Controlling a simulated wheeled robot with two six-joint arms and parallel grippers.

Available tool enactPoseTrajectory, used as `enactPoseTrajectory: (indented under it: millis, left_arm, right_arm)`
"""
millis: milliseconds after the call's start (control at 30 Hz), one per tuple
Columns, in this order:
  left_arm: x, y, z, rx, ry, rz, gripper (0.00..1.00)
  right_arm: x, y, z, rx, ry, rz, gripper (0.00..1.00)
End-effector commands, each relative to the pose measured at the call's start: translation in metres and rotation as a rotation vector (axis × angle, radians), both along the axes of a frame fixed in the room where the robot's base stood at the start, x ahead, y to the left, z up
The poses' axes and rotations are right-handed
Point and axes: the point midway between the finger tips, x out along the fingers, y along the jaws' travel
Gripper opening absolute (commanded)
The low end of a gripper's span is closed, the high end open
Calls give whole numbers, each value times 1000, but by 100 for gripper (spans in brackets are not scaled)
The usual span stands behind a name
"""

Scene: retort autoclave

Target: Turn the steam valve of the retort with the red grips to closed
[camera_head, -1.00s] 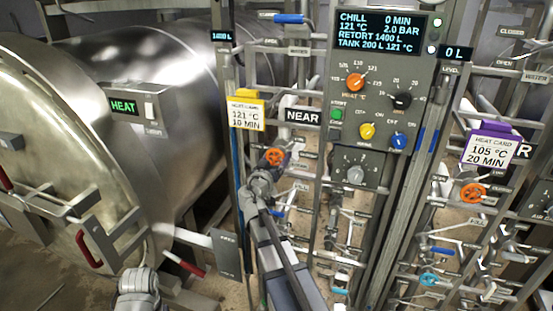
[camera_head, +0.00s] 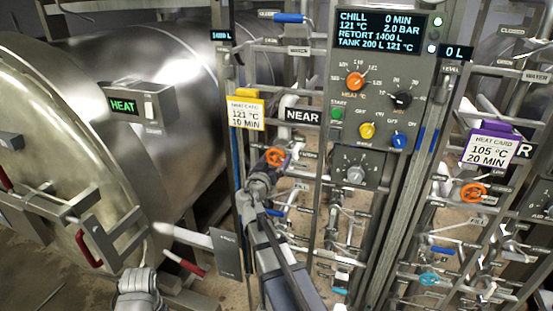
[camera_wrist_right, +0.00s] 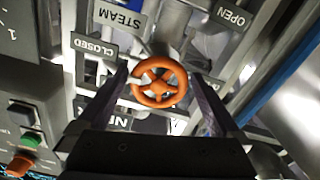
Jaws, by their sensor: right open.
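The near retort (camera_head: 165,75), a large steel drum with a round door, fills the left of the head view. Red grips (camera_head: 88,248) show on its door hardware. An orange handwheel (camera_head: 274,157) sits on the pipework below the NEAR sign. My right gripper (camera_head: 268,172) is close to this wheel. In the right wrist view the orange wheel (camera_wrist_right: 160,82) appears between the two spread fingers of my right gripper (camera_wrist_right: 160,90), with gaps on both sides. A STEAM plate (camera_wrist_right: 120,16) is beside it, with CLOSED (camera_wrist_right: 94,46) and OPEN (camera_wrist_right: 231,16) plates.
A control panel (camera_head: 383,75) with display and knobs stands right of the wheel. Another orange handwheel (camera_head: 473,193) is at the right, under the purple-topped heat card (camera_head: 491,148). Rails and pipes crowd around my right arm. A yellow-topped heat card (camera_head: 245,112) hangs above left.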

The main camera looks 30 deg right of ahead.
Motion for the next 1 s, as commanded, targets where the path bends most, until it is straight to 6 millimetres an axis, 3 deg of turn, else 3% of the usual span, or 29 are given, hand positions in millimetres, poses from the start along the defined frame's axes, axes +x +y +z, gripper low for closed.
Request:
enactPoseTrajectory:
  millis: [200,400,833,1000]
  left_arm:
    - [0,0,0,0,0,0,76]
    - [0,0,0,0,0,0,76]
    - [0,0,0,0,0,0,76]
    - [0,0,0,0,0,0,76]
  right_arm:
    - [-28,29,0,1,-1,1,100]
    - [-40,45,0,1,0,0,100]
    - [-42,48,0,1,0,-1,100]
    - [-32,37,0,1,-1,-4,100]
